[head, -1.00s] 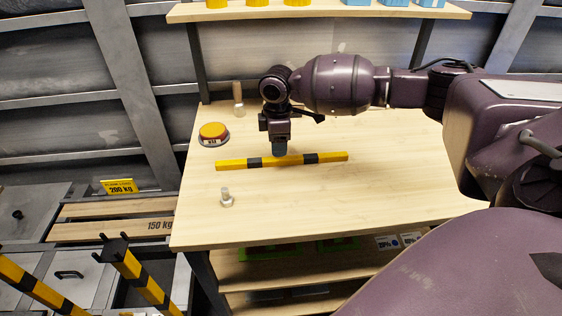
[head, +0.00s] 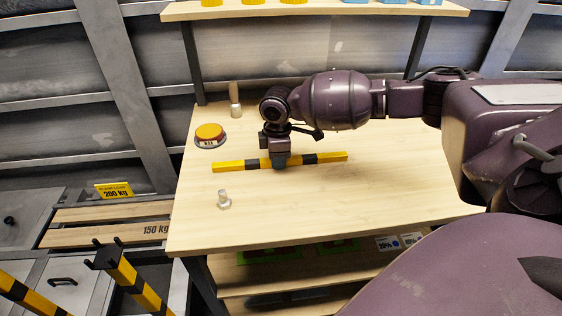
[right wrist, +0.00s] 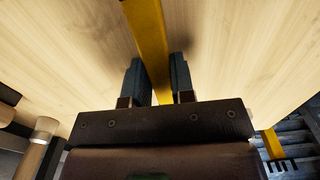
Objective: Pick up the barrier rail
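The barrier rail (head: 232,166) is a long yellow and black striped bar lying across the wooden workbench. My right gripper (head: 279,165) points down over the middle of the rail. In the right wrist view its two dark fingers (right wrist: 160,78) stand on either side of the yellow rail (right wrist: 147,35), very close to its sides. The fingers look open around it; contact is hard to make out. The rail still rests on the bench top. My left gripper is not in view.
On the workbench (head: 340,205) stand an orange-topped button (head: 209,133), a metal bolt (head: 223,200) and a wooden-handled peg (head: 235,102). A shelf (head: 330,10) with yellow and blue items is above. Striped posts (head: 135,278) stand at lower left.

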